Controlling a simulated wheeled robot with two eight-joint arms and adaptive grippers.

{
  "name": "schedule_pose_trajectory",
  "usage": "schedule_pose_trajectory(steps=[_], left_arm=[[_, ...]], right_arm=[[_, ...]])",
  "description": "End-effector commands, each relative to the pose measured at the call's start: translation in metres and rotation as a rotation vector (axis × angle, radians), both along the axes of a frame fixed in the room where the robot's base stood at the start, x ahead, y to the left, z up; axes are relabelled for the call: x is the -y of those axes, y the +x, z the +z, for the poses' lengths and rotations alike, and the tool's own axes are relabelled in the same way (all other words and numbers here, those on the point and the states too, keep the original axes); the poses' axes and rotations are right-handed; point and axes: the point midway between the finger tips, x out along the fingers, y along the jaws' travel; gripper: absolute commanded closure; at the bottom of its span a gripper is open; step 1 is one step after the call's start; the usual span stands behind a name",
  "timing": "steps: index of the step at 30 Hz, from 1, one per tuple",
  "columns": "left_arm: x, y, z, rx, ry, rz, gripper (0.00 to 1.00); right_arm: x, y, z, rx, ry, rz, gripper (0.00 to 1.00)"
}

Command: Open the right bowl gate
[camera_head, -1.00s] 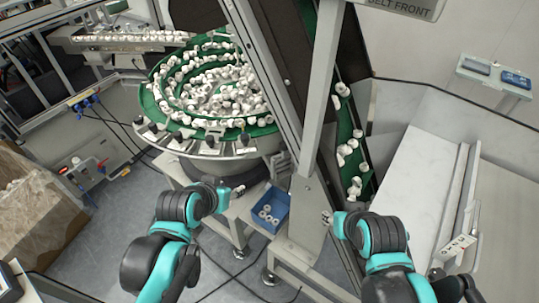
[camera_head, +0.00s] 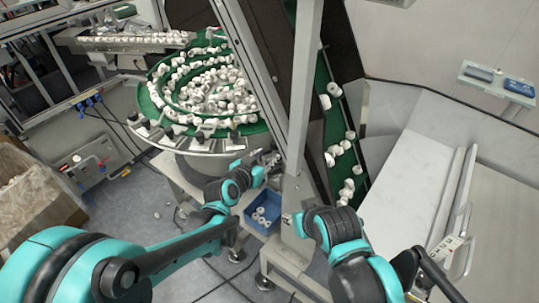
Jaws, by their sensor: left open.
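The round feeder bowl (camera_head: 262,128) is green inside and full of white caps, at the upper left of middle. Several small dark-knobbed fittings (camera_head: 198,136) sit along its front rim; I cannot tell which one is the right bowl gate. My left gripper (camera_head: 268,158) is open beside the lower right of the bowl, close to the grey post. It is small in the picture, and I cannot tell whether it touches anything. My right gripper (camera_head: 289,221) is low by the post, and its fingers are too small to read.
A blue bin (camera_head: 252,222) with a few caps stands below my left gripper. The grey post (camera_head: 301,100) stands between the bowl and the green cleated belt (camera_head: 318,115) carrying caps. A pale panel (camera_head: 405,185) lies to the right. A box (camera_head: 65,205) stands at left.

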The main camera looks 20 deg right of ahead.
Motion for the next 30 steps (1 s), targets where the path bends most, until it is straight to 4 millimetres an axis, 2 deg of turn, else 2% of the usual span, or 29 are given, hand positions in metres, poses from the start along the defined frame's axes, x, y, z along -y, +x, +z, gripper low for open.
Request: schedule_pose_trajectory(steps=[7,18,19,23,30], left_arm=[[0.021,0.025,-0.015,-0.001,0.001,0.0,0.59],[0.026,0.03,-0.017,-0.001,0.0,0.0,0.59],[0.026,0.03,-0.017,-0.001,0.0,0.0,0.64],[0.026,0.03,-0.017,-0.001,0.0,0.0,0.99],[0.026,0.03,-0.012,-0.001,0.0,0.0,1.0]], right_arm=[[0.0,0.0,-0.012,0.0,0.0,0.0,0.6],[0.0,0.0,-0.013,0.0,0.0,0.0,0.6],[0.0,0.0,-0.013,0.0,0.0,0.0,0.6],[0.0,0.0,-0.013,0.0,0.0,0.0,0.6],[0.0,0.0,-0.009,0.0,0.0,0.0,0.6]])
